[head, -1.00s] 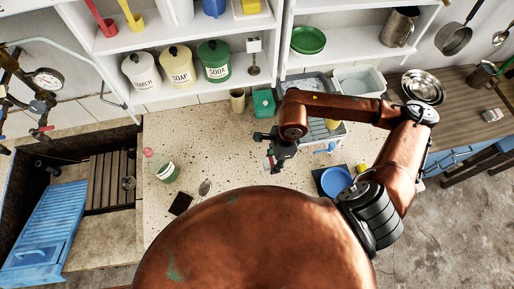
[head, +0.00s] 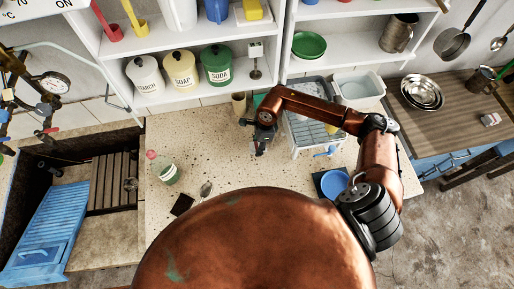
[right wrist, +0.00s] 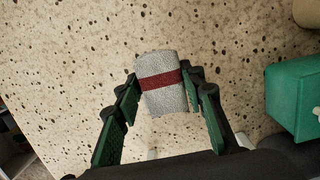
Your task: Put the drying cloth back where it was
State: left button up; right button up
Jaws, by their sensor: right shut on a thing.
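The drying cloth (right wrist: 160,85) is a small folded grey-white piece with a dark red band, seen in the right wrist view. My right gripper (head: 260,148) is shut on it, with one finger at each side. The cloth is above the speckled stone counter (head: 215,138); the gap beneath it is hard to judge. In the head view the gripper hides most of the cloth. My left gripper is not in view.
A green box (right wrist: 300,95) stands right of the gripper in the wrist view. A beige cup (head: 239,104) stands behind it. A dish rack (head: 310,130) and blue bowl (head: 334,183) are to the right. The counter left of the gripper is largely clear.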

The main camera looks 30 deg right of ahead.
jog(key=shift+w+f+p, duration=0.1)
jog(key=shift+f+p, duration=0.25)
jog(key=shift+f, duration=1.25)
jog(key=shift+f, duration=0.2)
jog(key=o, duration=1)
jog(key=r, duration=0.4)
jog(key=d+r, duration=0.1)
jog(key=r, duration=0.3)
jog(key=r+b, duration=0.1)
jog(key=r, duration=0.3)
jog(key=shift+s+d+r, duration=0.15)
jog(key=shift+s+d, duration=0.1)
jog(key=shift+d, duration=0.15)
